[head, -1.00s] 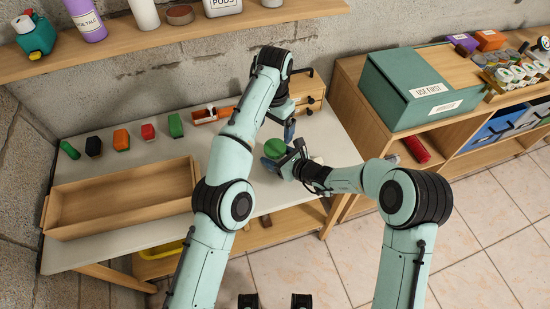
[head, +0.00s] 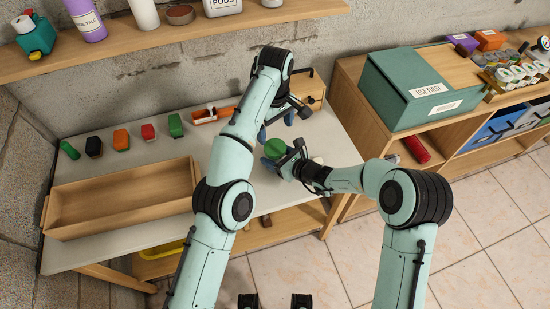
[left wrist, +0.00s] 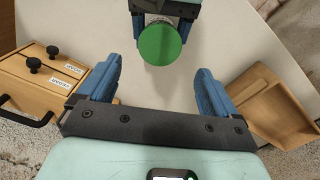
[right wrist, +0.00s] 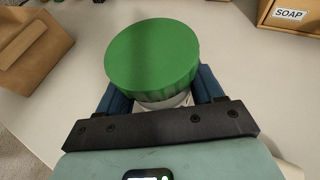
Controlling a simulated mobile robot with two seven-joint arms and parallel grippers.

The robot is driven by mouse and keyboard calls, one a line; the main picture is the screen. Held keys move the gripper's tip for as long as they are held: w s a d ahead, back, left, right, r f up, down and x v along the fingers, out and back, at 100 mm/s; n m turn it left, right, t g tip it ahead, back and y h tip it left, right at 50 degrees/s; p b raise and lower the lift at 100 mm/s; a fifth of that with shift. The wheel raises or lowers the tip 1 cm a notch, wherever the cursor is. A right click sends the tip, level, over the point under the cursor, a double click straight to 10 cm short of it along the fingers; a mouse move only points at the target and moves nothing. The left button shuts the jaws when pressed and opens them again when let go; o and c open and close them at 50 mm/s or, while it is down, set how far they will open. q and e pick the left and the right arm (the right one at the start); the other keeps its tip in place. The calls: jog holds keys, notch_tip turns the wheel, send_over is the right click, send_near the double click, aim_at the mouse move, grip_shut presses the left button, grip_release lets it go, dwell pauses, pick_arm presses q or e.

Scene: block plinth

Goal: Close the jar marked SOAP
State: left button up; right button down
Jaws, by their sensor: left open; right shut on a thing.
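A jar with a green lid (head: 275,148) stands near the table's right end; the lid also shows in the left wrist view (left wrist: 160,44) and right wrist view (right wrist: 152,58). The lid sits on the pale jar body (right wrist: 165,101); I cannot tell how tightly. No marking shows on the jar. My right gripper (head: 284,159) is shut around the body, below the lid. My left gripper (head: 277,125) is open and empty above and behind the jar, its fingers apart from the lid. A SOAP label (right wrist: 289,14) shows on the small wooden drawer box (left wrist: 40,88).
The drawer box with black knobs and handle stands behind the jar. A long wooden tray (head: 120,204) lies at the table's left front. Several small coloured items and an orange holder (head: 211,115) line the back. A shelf (head: 130,42) runs above.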

aim_at(276, 147)
pick_arm(q)
jog(key=shift+f, duration=0.1)
jog(key=shift+f, duration=3.9)
jog(key=c, duration=1.1)
jog(key=m, duration=0.7)
jog(key=o, duration=1.2)
jog(key=shift+d, duration=0.15)
